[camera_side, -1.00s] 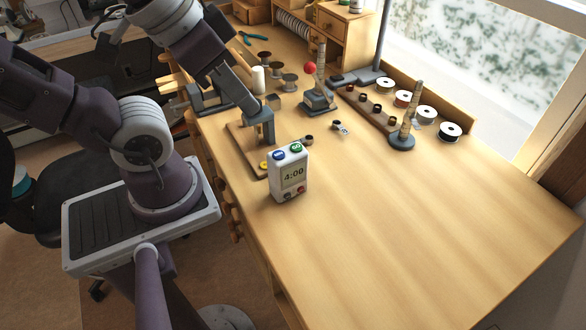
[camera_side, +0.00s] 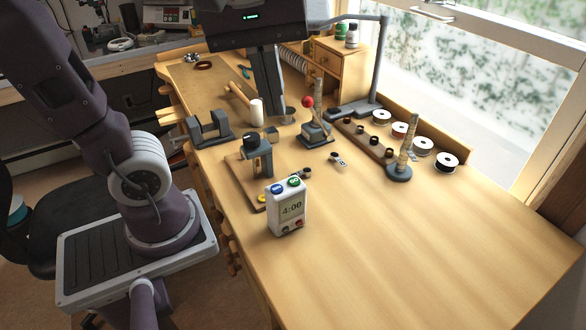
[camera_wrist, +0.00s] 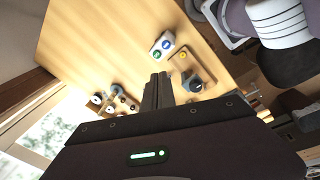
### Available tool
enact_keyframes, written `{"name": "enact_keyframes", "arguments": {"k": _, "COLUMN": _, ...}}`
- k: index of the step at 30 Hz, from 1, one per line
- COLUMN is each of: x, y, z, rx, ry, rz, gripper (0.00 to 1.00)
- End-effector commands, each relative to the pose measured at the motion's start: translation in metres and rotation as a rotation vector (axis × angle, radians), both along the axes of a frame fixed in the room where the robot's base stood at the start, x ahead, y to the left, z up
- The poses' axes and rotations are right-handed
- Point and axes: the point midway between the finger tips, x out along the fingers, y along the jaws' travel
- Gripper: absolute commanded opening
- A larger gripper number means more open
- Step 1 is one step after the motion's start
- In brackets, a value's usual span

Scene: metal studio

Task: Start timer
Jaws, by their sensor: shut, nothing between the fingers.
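The white timer (camera_side: 287,222) stands upright on the wooden bench near its left edge. Its display reads 4:00. The fingertips also show in the wrist view (camera_wrist: 159,75).
A small dark stand (camera_side: 257,150) on a wooden base is right behind the timer. A grey vise (camera_side: 208,130), a red-ball device (camera_side: 315,133) and a ringed post (camera_side: 401,168) stand farther back. The bench's right front is clear.

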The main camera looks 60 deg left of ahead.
Motion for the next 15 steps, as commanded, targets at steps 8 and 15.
{"name": "enact_keyframes", "arguments": {"k": 8, "x": 0.026, "y": -0.01, "z": 0.016, "rx": -0.043, "ry": 0.159, "rz": 0.508, "gripper": 0.0}}
{"name": "enact_keyframes", "arguments": {"k": 15, "x": 0.027, "y": -0.01, "z": 0.017, "rx": -0.044, "ry": 0.169, "rz": 0.548, "gripper": 0.0}}
